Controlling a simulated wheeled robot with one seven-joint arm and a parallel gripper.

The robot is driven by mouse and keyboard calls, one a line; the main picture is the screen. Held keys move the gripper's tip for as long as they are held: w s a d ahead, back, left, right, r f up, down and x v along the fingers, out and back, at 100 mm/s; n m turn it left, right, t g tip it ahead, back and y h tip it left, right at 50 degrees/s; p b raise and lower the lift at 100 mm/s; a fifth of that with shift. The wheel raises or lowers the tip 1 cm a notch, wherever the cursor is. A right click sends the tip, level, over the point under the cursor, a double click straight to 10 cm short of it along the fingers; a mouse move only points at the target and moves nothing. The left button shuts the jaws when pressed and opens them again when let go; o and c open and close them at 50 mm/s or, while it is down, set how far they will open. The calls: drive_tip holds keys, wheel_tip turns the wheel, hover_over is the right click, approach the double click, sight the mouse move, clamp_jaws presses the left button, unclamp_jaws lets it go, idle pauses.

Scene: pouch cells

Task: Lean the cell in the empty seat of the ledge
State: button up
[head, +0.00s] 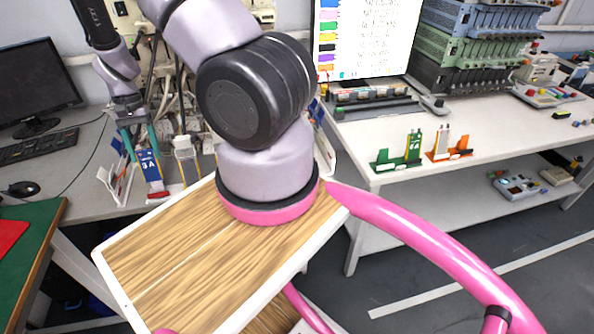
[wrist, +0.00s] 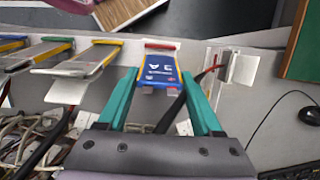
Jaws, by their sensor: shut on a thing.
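My gripper (wrist: 160,74), with teal fingers, is shut on a blue pouch cell (wrist: 160,66) marked "3 A" in the wrist view. In the head view, my gripper (head: 139,140) points down over the grey bench, and the blue cell (head: 149,168) hangs upright below it, close to a red strip at its lower end. A pale upright bracket (head: 116,183) stands left of the cell; a similar pale bracket (wrist: 242,68) shows right of it in the wrist view. I cannot tell whether the cell touches the ledge, or which part is the empty seat.
Other cells with blue and yellow edges (wrist: 85,58) lean in a row left of the held cell in the wrist view. Cables (wrist: 40,130) lie near them.

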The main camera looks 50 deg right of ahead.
sight(150, 167)
drive_tip(key=shift+x, duration=1.25)
drive_tip(key=shift+s+a+f, duration=0.1)
drive_tip(key=shift+f, duration=0.2)
drive_tip(key=shift+s+f, duration=0.1)
drive_tip(key=shift+f, duration=0.45)
drive_tip(key=o, duration=1)
drive_tip(key=shift+r, duration=0.1)
